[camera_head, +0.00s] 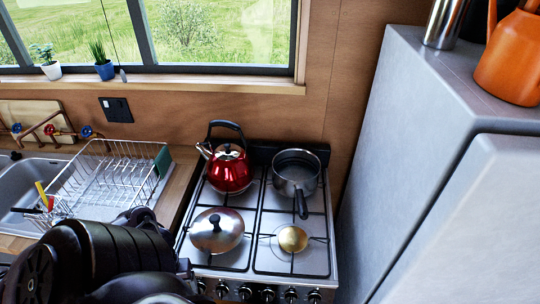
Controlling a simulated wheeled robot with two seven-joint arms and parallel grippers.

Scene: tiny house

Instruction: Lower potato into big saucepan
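A steel saucepan (296,168) without a lid stands on the back right burner of the stove. Its dark handle (301,204) points toward the front. Its inside looks bare where I can see it, but part of the bottom is hidden by the near wall. I see no clear potato; a round golden-brown piece (293,239) lies at the front right burner and looks more like a burner cap. My dark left arm fills the lower left, left of the stove, and no fingertips can be made out. My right gripper is not in view.
A red kettle (229,168) stands on the back left burner. A steel lid with a knob (217,231) lies on the front left burner. A dish rack (108,178) and sink (22,190) are to the left. A tall grey cabinet (415,130) closely borders the stove's right side.

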